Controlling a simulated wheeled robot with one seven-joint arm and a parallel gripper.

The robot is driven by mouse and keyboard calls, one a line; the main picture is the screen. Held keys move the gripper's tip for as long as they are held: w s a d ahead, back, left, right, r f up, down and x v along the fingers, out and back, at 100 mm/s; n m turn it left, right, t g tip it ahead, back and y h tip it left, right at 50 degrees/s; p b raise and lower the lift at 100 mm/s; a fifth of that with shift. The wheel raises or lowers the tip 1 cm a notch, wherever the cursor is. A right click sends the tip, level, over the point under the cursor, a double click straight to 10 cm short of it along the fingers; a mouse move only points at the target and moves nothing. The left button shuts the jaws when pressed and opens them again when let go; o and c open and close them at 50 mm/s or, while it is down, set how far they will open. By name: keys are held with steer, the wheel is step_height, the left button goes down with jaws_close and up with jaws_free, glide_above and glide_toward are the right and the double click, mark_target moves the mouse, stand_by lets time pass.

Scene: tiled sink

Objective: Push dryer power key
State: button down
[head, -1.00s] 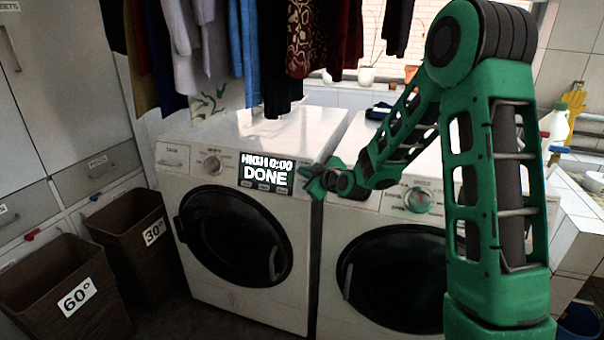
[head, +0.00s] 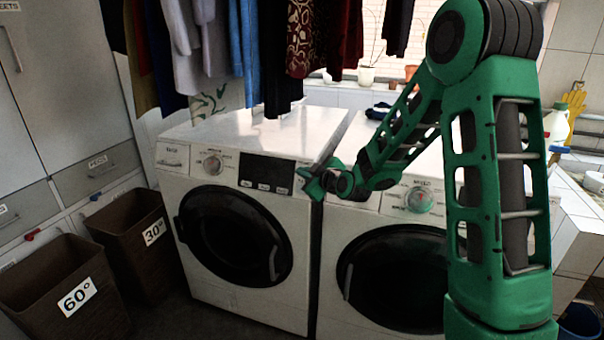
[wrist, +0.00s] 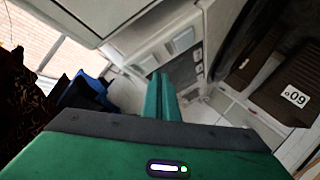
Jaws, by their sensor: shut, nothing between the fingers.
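The left white front-loading machine (head: 250,240) has a dark display (head: 267,171) on its top front panel, with several small light keys under it. I take it to be the dryer. My gripper (head: 305,175) is at the panel's right end, just right of the display. In the wrist view my gripper's fingers (wrist: 161,88) are shut together and empty, pointing at the panel. The display (wrist: 185,72) and the keys (wrist: 198,62) show beyond the fingers. The power key cannot be made out; my gripper covers that end of the panel. I cannot tell whether the fingertips touch it.
A second white machine (head: 400,270) stands close on the right, under my arm. Clothes (head: 245,50) hang above the machines. Two brown bins, one marked 30° (head: 130,245) and one marked 60° (head: 60,290), stand at left. A bottle (head: 557,125) stands at right.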

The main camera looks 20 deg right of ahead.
steer(key=s+a, duration=0.1)
steer(key=s+a+r, duration=0.1)
steer(key=s, duration=0.1)
steer(key=s+a+r, duration=0.1)
steer(key=shift+s+a, duration=0.1)
steer(key=shift+s, duration=0.05)
stand_by(0.4)
steer(key=s+d+f+m+g+h, duration=0.1)
steer(key=s+d+m+g+h, duration=0.2)
steer(key=s+d, duration=0.6)
steer(key=s+d+f+m+g+h, duration=0.1)
steer(key=s+d+m+g, duration=0.4)
steer(key=s, duration=0.6)
steer(key=s+d+m+g, duration=0.2)
steer(key=s+m+g, duration=0.1)
steer(key=s, duration=1)
steer(key=s+d+r+m+g+y, duration=0.1)
steer(key=s+m+g, duration=0.2)
steer(key=s, duration=1.1)
steer(key=shift+d+m, duration=0.4)
steer(key=shift+m, duration=0.5)
steer(key=shift+w+r, duration=0.1)
